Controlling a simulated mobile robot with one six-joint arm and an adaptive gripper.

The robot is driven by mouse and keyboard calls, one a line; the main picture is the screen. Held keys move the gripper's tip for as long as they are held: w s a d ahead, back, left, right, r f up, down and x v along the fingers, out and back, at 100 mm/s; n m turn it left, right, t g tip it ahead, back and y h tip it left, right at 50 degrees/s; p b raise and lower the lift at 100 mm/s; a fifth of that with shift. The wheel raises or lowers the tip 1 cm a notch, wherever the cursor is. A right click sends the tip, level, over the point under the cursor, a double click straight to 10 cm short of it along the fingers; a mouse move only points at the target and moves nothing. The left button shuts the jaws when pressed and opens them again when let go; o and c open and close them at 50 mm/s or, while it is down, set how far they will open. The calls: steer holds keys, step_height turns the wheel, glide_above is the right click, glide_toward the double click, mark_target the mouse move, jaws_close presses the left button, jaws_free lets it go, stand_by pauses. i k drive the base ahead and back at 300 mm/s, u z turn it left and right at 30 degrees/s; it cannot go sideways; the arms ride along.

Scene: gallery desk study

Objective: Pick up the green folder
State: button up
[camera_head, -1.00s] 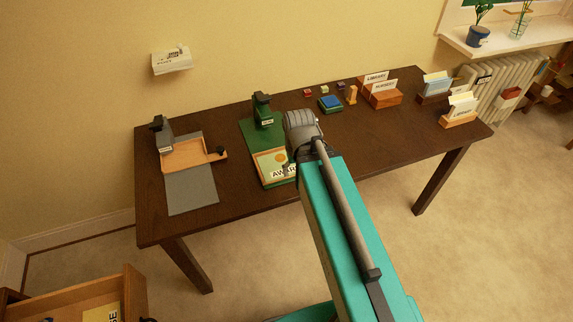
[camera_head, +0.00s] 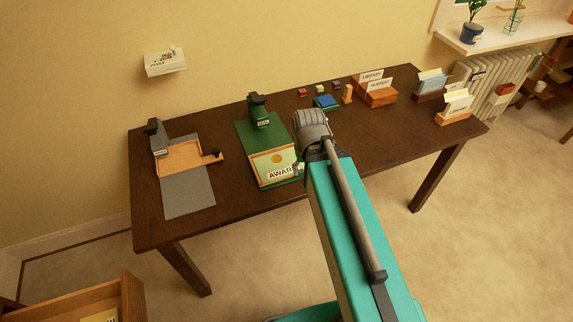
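The item labelled AWARD (camera_head: 262,168) lies on the front half of a green mat, near the middle of the desk's front. It has a pale green face, a round gold mark and an orange-brown border; I take it for the green folder, but cannot be sure. A black press labelled SEAL (camera_head: 261,111) stands behind it on the mat's back part. My gripper (camera_head: 298,169) is at the folder's right front corner, mostly hidden behind my arm. I cannot tell whether it touches the folder, or whether its fingers are open or shut.
On the dark desk (camera_head: 228,204), a second press (camera_head: 157,136) stands left by a wooden tray (camera_head: 181,158) on a grey mat. Card holders (camera_head: 376,97) stand back right; a blue pad (camera_head: 326,102) and small blocks are nearer the middle. An open drawer (camera_head: 131,300) is lower left.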

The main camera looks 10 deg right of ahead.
mark_target(277, 166)
steer(key=z, duration=0.2)
steer(key=k, duration=1.7)
steer(key=u, duration=0.5)
steer(key=i, duration=1)
